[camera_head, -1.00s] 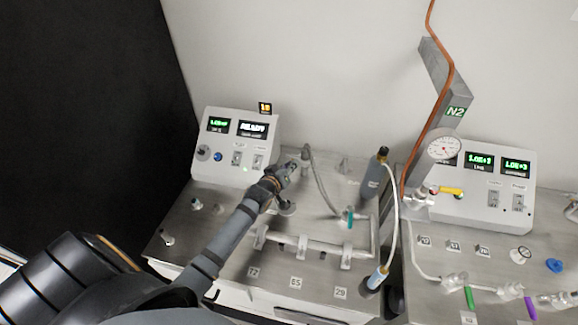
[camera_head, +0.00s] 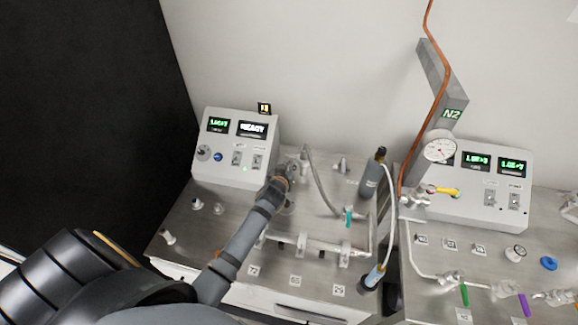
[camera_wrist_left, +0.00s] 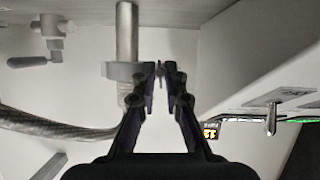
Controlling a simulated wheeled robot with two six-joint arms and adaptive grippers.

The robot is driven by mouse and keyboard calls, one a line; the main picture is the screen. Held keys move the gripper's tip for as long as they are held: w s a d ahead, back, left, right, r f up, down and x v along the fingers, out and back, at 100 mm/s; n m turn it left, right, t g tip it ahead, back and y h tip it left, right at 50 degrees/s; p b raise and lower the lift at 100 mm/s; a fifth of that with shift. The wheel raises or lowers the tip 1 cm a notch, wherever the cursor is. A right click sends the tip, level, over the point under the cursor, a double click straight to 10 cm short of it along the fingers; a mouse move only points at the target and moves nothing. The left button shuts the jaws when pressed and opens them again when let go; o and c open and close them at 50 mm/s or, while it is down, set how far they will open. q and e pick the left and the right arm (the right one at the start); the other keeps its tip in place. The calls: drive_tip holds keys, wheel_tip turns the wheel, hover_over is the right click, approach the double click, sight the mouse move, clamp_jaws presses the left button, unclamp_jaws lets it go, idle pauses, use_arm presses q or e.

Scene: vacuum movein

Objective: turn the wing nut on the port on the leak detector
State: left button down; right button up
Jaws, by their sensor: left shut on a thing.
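The leak detector (camera_head: 235,148) is the white box with two lit displays at the back left of the bench. The port (camera_head: 304,157) is a small metal stub beside it, partly hidden by my left gripper (camera_head: 291,168). In the left wrist view the port's pipe (camera_wrist_left: 126,35) carries a wider clamp ring, just left of the fingertips. My left gripper (camera_wrist_left: 161,73) is shut on the wing nut (camera_wrist_left: 160,67), a thin piece between the fingertips, mostly hidden by them. My right gripper is not in view.
A grey hose (camera_head: 322,182) curves from the port to a teal-handled valve (camera_head: 348,217). A dark cylinder (camera_head: 371,175) stands further right. A metal pipe frame (camera_head: 315,243) lies in front. A second bench with a white control box (camera_head: 490,185) is at the right.

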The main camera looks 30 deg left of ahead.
use_arm(q)
drive_tip(key=c, duration=1.7)
unclamp_jaws()
drive_tip(key=v, duration=1.2)
drive_tip(key=shift+s+f, duration=0.1)
drive_tip(key=shift+f, duration=0.05)
